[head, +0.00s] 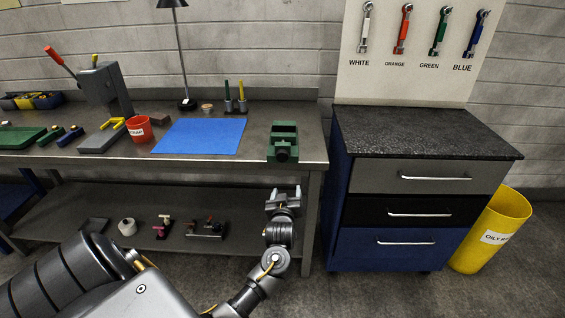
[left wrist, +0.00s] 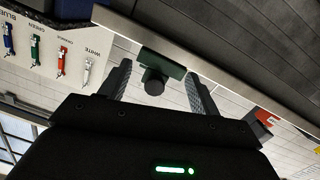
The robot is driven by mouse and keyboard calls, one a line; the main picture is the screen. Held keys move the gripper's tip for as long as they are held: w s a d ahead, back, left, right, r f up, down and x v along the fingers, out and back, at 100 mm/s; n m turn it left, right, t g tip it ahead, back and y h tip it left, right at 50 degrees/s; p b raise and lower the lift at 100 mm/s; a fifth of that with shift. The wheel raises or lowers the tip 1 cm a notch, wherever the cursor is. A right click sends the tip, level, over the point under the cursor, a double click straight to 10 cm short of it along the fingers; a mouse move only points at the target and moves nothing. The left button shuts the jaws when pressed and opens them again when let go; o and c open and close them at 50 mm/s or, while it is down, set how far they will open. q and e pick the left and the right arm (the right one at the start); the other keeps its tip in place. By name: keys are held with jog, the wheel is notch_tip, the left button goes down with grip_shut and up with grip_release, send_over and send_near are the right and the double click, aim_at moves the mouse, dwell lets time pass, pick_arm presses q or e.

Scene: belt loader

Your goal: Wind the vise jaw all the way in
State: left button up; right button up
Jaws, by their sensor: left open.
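The green vise (head: 283,141) stands at the right front end of the workbench, with a dark round screw end facing me. My left gripper (head: 284,194) is open and empty below and in front of the bench edge, apart from the vise. In the left wrist view the vise (left wrist: 163,62) appears upside down between my two open fingers (left wrist: 158,85), its dark round screw end (left wrist: 154,86) facing the camera. No handle bar can be made out on it. How far the jaw is open cannot be told. My right gripper is not in view.
A blue mat (head: 200,136) and a red cup (head: 139,129) lie left of the vise on the workbench (head: 260,172). A drawer cabinet (head: 425,146) stands to the right, with a yellow bin (head: 490,230) beside it. A lower shelf (head: 85,214) holds small parts.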

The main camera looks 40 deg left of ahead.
aim_at(282, 158)
pick_arm(q)
notch_tip(282, 158, up, 7)
jog(key=a+n+y, duration=0.2)
jog(key=p+x, duration=0.1)
jog(key=x, duration=0.9)
jog(key=shift+w+a+f, duration=0.1)
jog(key=shift+w, duration=0.05)
jog(key=c, duration=1)
jog(key=shift+p, duration=0.3)
